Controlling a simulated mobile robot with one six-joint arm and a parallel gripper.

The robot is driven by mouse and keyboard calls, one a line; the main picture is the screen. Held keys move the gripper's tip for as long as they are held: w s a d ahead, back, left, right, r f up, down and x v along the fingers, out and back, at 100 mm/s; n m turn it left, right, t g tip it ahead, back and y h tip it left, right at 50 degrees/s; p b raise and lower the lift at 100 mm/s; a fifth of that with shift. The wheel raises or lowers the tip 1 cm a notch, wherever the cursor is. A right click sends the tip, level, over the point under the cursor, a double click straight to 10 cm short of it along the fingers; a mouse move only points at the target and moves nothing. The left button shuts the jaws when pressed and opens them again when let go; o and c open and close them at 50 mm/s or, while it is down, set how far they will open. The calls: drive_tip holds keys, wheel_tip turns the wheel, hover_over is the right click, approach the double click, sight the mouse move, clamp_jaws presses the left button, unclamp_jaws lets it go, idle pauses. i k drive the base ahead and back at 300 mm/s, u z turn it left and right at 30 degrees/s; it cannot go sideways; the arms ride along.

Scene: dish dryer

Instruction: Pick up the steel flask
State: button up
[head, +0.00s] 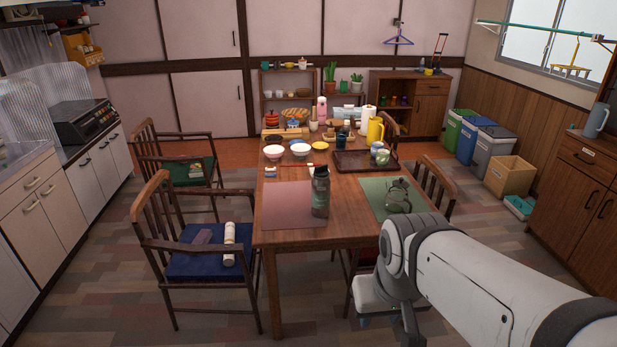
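A dark grey-green bottle with a dark cap (320,192), the best match for the steel flask, stands upright on the wooden table (330,228). It is at the near edge, by the right side of the pink placemat (287,206). Whether it is steel is hard to tell. My arm reaches in from the lower right, with its wrist beside the table's near right corner. My gripper (408,318) seems to be the dark part hanging below the wrist, lower than the tabletop and apart from the bottle. Its fingers are not clear.
A crumpled green item (398,196) lies on the green placemat (378,207). Bowls, a tray (350,167), a yellow jug (375,131) and a pink bottle (321,110) crowd the far half. A pale cylinder (230,243) lies on the blue chair seat (195,262). Chairs flank the table.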

sight(320, 186)
drive_tip(key=i, duration=1.45)
drive_tip(key=u, duration=0.05)
